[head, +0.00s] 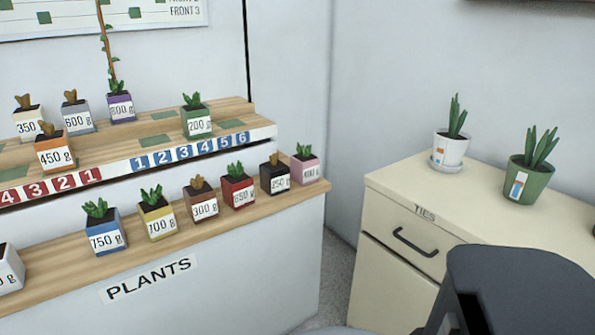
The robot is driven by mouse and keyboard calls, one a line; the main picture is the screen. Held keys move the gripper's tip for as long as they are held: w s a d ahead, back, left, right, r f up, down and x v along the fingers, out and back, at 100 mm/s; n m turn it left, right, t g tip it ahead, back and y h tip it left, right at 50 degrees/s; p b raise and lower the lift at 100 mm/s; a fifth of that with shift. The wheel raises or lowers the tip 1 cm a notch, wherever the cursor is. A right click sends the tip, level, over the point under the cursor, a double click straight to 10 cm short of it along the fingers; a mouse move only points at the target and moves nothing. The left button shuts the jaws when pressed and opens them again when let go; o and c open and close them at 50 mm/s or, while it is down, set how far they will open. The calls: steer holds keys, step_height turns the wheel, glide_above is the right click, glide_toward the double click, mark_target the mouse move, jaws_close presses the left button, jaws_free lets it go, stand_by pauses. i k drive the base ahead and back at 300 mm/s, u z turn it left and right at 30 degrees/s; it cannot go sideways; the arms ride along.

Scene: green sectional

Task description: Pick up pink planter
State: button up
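The pink planter (305,169) is a small square pot with a green succulent and a white weight label, its number hard to read. It stands upright at the right end of the lower wooden shelf (150,255), just right of the black 250 g planter (274,179). A dark grey part of my arm fills the lower right of the head view, well away from the pink planter and in front of the cabinet. My gripper's fingers do not show. Nothing visible touches or covers the pink planter's front.
Red (237,191), brown (205,206), yellow (158,222) and blue (106,237) planters line the lower shelf leftward. More planters stand on the upper tier (160,122). A cream cabinet (395,225) at right holds white (450,150) and green (529,184) pots. A floor gap separates shelf and cabinet.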

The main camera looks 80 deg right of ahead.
mark_target(304, 165)
steer(key=k, duration=0.4)
steer(key=z, duration=1.05)
